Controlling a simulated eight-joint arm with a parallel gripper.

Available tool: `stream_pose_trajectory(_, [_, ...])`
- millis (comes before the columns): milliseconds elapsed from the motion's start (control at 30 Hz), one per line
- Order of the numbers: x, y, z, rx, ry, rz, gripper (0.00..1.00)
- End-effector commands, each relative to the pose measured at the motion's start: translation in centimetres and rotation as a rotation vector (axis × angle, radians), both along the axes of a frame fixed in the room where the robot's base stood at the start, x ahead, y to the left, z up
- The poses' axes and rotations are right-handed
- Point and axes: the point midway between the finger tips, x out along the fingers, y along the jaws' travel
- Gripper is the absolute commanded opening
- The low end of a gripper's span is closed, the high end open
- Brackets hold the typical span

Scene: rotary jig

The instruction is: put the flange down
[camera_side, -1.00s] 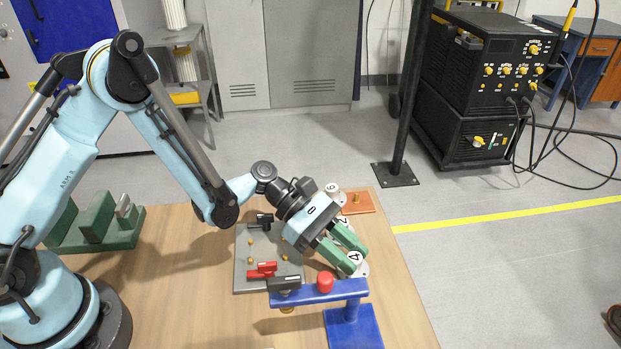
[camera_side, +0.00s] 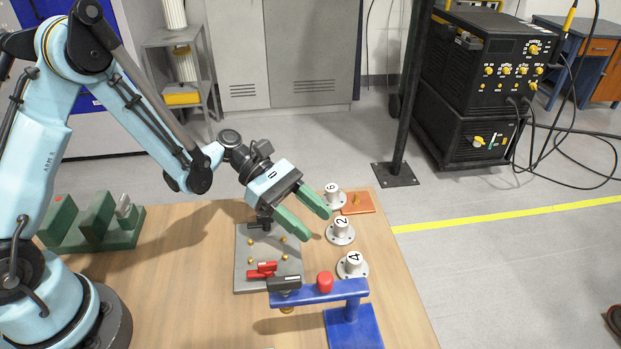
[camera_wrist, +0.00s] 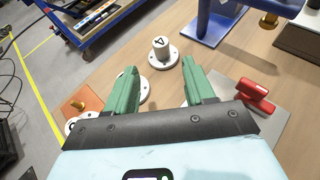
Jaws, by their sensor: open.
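Three white numbered flanges stand upright in a row on the right of the table in the side view: flange 6 (camera_side: 333,196) at the back, flange 2 (camera_side: 340,232) in the middle and flange 4 (camera_side: 352,265) at the front. My gripper (camera_side: 318,227) is open and empty, with its green fingers pointing down and right, just left of flange 2. In the wrist view my gripper (camera_wrist: 160,70) shows its fingers apart, flange 4 (camera_wrist: 160,52) beyond them, and flange 2 (camera_wrist: 146,90) mostly hidden by the left finger.
A grey plate (camera_side: 242,268) with brass pins and a red clamp (camera_side: 262,270) lies below and left of my gripper. A blue stand (camera_side: 340,289) with a red knob (camera_side: 325,282) rises in front. An orange plate (camera_side: 365,203) sits by flange 6. A green rack (camera_side: 95,225) stands left.

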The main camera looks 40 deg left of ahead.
Motion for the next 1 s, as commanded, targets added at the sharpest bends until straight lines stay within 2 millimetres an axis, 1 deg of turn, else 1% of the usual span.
stream_pose_trajectory(33, [0.0,0.8,0.3,0.000,-0.001,0.004,0.54])
stream_pose_trajectory(100, [0.0,1.6,0.7,0.000,-0.001,0.003,0.54])
stream_pose_trajectory(200, [0.0,2.4,1.0,0.000,0.000,0.001,0.54])
stream_pose_trajectory(333, [0.0,2.8,1.5,0.021,-0.026,-0.001,0.54])
stream_pose_trajectory(433, [0.1,3.0,2.1,0.083,-0.100,-0.009,0.54])
stream_pose_trajectory(567, [-0.1,3.6,3.4,0.229,-0.266,-0.042,0.54])
stream_pose_trajectory(667, [-0.4,4.5,4.3,0.362,-0.412,-0.088,0.54])
stream_pose_trajectory(867, [-2.0,6.8,5.8,0.635,-0.698,-0.244,0.54])
stream_pose_trajectory(1000, [-3.4,8.8,6.8,0.830,-0.888,-0.397,0.54])
